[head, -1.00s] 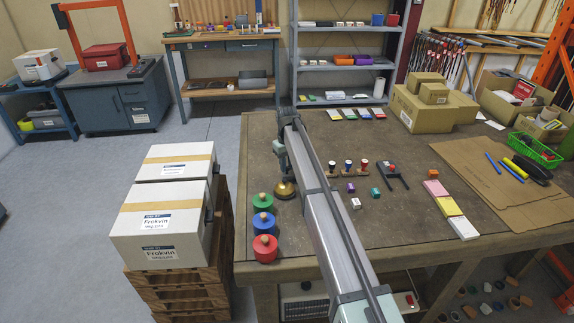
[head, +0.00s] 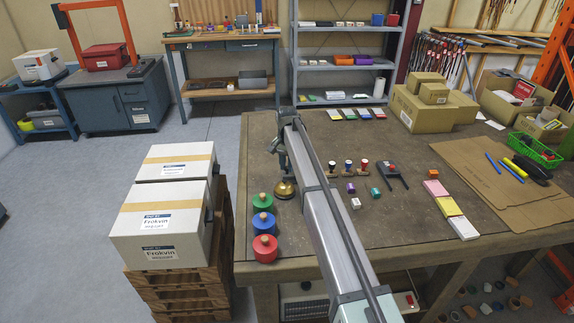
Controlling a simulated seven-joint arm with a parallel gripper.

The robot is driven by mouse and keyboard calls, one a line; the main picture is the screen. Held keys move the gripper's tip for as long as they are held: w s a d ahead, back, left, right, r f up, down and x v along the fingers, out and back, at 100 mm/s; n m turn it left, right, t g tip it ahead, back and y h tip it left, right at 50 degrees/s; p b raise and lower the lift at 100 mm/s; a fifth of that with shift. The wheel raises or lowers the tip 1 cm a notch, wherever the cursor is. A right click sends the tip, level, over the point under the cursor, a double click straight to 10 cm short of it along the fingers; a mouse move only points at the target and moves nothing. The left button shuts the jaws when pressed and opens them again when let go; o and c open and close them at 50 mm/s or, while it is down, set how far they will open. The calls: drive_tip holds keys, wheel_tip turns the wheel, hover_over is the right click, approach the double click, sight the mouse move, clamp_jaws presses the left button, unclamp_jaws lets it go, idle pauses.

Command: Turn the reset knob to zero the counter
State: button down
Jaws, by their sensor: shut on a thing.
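My gripper (head: 276,146) is at the far left part of the workbench, partly behind my own arm. Its fingertips are small and hard to make out. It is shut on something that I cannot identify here. A brass dome (head: 285,188) sits on the bench just in front of my gripper, beside my arm link. I cannot make out the counter or its reset knob; my arm covers part of the bench there.
Right of my arm stand several stamps (head: 348,168), small coloured blocks (head: 356,203) and a dark two-pronged item (head: 393,174). Cardboard boxes (head: 420,110) stand farther back.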

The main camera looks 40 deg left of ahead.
drive_tip(key=shift+m, duration=1.6)
drive_tip(key=c, duration=1.2)
unclamp_jaws()
drive_tip(key=shift+r, duration=0.15)
wheel_tip(320, 180, up, 14)
drive_tip(key=shift+f, duration=0.2)
